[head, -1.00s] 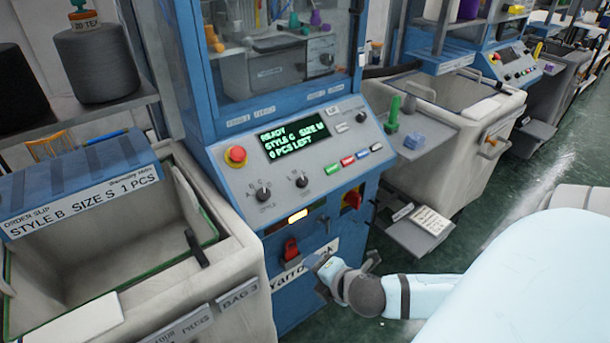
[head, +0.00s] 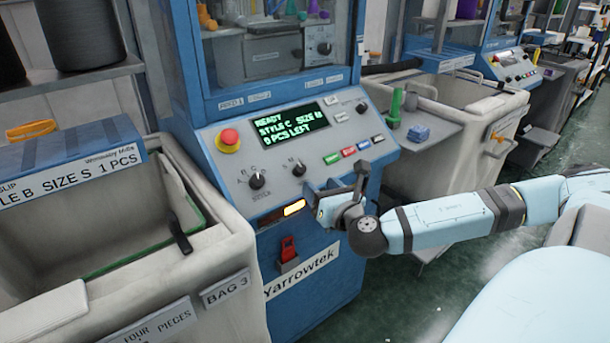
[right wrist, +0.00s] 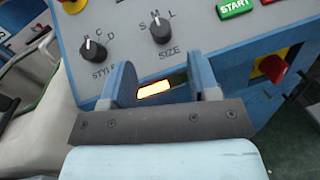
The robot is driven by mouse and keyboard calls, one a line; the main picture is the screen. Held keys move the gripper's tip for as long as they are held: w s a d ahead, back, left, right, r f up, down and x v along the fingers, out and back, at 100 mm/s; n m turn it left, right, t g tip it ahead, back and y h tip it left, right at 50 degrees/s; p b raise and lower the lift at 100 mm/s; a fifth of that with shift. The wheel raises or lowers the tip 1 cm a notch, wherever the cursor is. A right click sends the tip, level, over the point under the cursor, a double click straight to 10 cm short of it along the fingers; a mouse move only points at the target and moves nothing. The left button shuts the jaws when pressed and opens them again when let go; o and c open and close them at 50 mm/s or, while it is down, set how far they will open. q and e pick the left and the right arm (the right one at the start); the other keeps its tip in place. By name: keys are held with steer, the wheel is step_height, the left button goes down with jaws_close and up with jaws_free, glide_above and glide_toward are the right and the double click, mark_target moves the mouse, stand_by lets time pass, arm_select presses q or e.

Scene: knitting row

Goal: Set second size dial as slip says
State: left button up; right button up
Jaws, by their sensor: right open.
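The near machine's size dial (head: 298,168) is a black knob on the sloping grey panel, right of the style dial (head: 257,180). In the right wrist view the size dial (right wrist: 161,31) has S, M and L above it, and its white mark points up near M. The green display (head: 288,124) reads READY, STYLE C, SIZE M, 0 PCS LEFT. The order slip (head: 75,172) at left reads STYLE B, SIZE S, 1 PCS. My right gripper (head: 338,196) is open and empty, below and right of the size dial, apart from it. My left gripper is out of view.
A red stop button (head: 229,139) and coloured buttons (head: 349,152) share the panel. A red switch (head: 288,251) sits below. A side shelf (head: 440,129) holds green and blue pieces. A bin (head: 215,250) stands at left; another machine (head: 505,62) stands behind right.

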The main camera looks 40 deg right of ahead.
mark_target(302, 169)
steer(key=x, duration=0.7)
steer(key=shift+w+d, duration=0.1)
steer(key=shift+w, duration=0.15)
steer(key=shift+c, duration=0.2)
steer(key=c, duration=0.9)
